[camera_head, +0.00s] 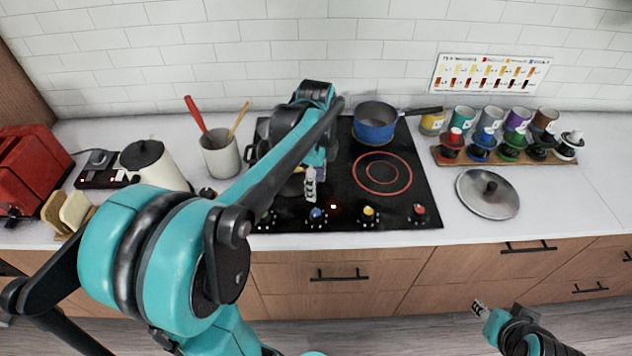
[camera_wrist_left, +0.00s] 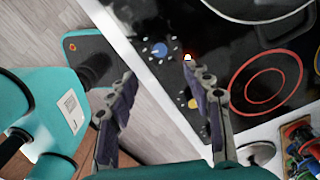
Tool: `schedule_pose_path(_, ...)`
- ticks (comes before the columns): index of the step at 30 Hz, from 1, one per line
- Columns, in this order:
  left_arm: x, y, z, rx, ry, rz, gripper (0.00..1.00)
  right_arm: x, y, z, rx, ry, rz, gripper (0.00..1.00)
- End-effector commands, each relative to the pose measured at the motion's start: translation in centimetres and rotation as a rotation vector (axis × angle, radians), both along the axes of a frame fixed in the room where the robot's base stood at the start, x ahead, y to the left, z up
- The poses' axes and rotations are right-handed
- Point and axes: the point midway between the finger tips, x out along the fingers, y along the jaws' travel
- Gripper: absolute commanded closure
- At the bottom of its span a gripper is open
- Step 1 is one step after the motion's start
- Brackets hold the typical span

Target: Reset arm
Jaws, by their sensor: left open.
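My left arm reaches in from the left across the counter in the head view. My left gripper (camera_head: 311,186) is over the front part of the black stovetop, close to the blue knob (camera_head: 317,214). In the left wrist view its two fingers (camera_wrist_left: 166,92) are spread apart with nothing between them. The blue knob (camera_wrist_left: 160,50) and the yellow knob (camera_wrist_left: 193,102) show beyond the fingers. My right gripper (camera_head: 481,308) is low at the right in the head view, in front of the drawers. Its fingers are too small to judge.
A blue pot (camera_head: 375,125) stands at the back of the stovetop (camera_head: 405,205). A utensil crock (camera_head: 220,155), kettle (camera_head: 155,165) and red toaster (camera_head: 30,165) stand at left.

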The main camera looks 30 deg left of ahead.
Motion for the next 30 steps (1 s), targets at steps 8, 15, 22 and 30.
schedule_pose_path(8,0.0,0.0,0.0,0.0,0.0,0.0,0.49,0.0,0.0,0.0,0.0,0.0,0.0,0.6)
schedule_pose_path(15,-0.6,-0.7,0.1,0.005,-0.024,0.056,0.49,0.0,0.0,-0.1,0.0,0.0,0.0,0.6)
schedule_pose_path(22,-4.5,-4.7,0.4,-0.017,-0.218,0.462,0.49,0.0,0.0,-0.8,0.0,0.0,0.0,0.6)
schedule_pose_path(30,-9.3,-9.0,-1.4,-0.235,-0.453,1.035,0.49,0.0,0.0,-1.5,0.0,0.0,0.0,0.6)
